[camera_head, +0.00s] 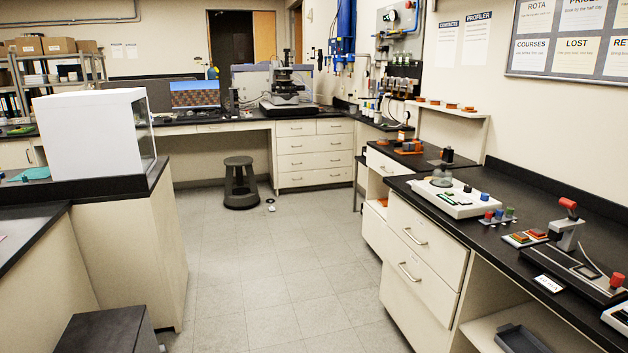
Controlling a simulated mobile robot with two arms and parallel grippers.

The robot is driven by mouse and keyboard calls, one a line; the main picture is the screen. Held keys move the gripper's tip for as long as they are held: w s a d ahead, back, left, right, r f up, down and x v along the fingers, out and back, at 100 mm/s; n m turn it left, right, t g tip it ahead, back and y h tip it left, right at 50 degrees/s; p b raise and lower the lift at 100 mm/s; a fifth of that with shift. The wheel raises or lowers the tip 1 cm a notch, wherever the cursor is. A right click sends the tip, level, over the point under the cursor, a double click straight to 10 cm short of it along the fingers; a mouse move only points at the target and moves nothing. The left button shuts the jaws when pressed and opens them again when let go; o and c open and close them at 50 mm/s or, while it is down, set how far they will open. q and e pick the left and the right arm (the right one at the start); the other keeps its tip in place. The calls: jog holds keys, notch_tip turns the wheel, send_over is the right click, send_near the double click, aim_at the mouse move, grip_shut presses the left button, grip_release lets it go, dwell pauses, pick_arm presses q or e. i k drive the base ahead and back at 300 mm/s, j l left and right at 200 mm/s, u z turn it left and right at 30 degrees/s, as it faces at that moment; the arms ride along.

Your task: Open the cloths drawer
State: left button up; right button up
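Neither of my grippers is in view. Under the right bench are two cream drawers with bar handles: an upper drawer (432,238) and a lower drawer (418,285). Both look shut. Farther along, a smaller cabinet (374,228) stands under a lower part of the bench. Under the back bench is a bank of several shut drawers (308,162). I cannot read a label on any drawer, so I cannot tell which one is the cloths drawer.
The tiled floor (265,270) between the benches is mostly clear. A dark stool (240,184) stands near the back. A white box (92,135) sits on the left bench. The right benchtop holds a white instrument (462,200) and a red-knobbed press (566,235). A grey tray (520,338) lies below.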

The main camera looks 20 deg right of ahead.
aim_at(327, 175)
jog(key=i+l+z, duration=0.2)
jog(key=i, duration=0.25)
jog(key=i+z, duration=0.25)
jog(key=i, duration=0.25)
jog(key=i+z, duration=0.1)
jog(key=i, duration=3.45)
jog(key=i+l, duration=0.1)
jog(key=i, duration=2.2)
jog(key=i+l+u, duration=0.1)
jog(key=i, duration=1.05)
